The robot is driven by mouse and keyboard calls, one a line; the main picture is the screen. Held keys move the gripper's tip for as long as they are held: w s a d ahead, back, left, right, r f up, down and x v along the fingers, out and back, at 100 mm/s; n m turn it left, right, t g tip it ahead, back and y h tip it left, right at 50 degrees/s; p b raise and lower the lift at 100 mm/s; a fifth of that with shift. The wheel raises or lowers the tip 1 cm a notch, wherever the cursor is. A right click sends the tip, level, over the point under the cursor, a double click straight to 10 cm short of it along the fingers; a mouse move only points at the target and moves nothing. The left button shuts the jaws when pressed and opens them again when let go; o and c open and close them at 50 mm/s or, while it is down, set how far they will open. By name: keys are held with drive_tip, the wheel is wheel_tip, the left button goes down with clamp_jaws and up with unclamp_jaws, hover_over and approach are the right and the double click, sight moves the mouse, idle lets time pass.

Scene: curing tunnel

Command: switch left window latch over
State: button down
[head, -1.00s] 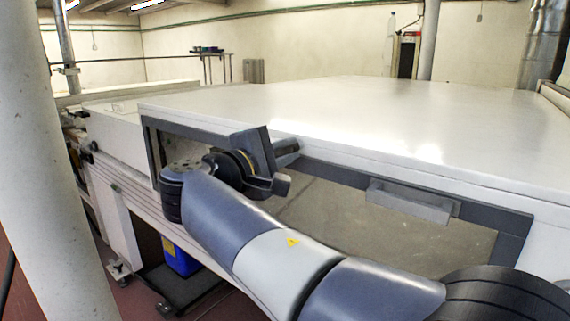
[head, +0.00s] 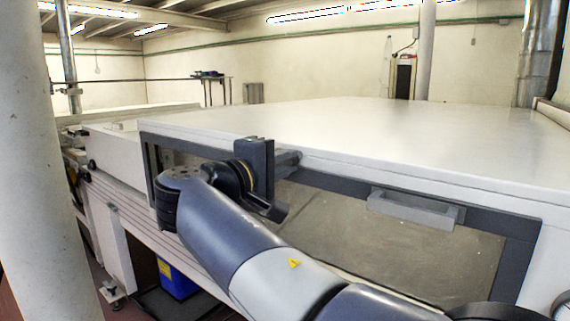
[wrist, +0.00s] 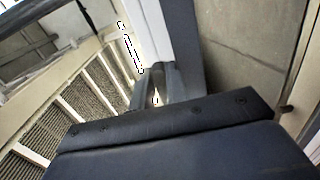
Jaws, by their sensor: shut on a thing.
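My gripper (head: 288,160) is at the upper frame of the front window, left of its middle, in the head view. It is shut on the left window latch, which the gripper and wrist mostly hide. In the wrist view, the fingers (wrist: 168,88) show beyond the dark gripper body, against the pale edge and dark frame. The latch's exact angle cannot be told. The window pane (head: 390,240) is dull and brownish in a dark grey frame.
A grey handle-like bar (head: 415,207) sticks out from the frame to the right. The white tunnel top (head: 380,130) is clear. A white post (head: 35,160) stands at the left, and a blue bin (head: 178,281) is below the tunnel.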

drive_tip(key=c, duration=1.4)
unclamp_jaws()
drive_tip(key=shift+a, duration=0.1)
drive_tip(key=v, duration=1)
drive_tip(key=shift+s+a, duration=0.2)
drive_tip(key=shift+s, duration=0.1)
drive_tip(key=x, duration=1.1)
drive_tip(key=shift+s, duration=0.1)
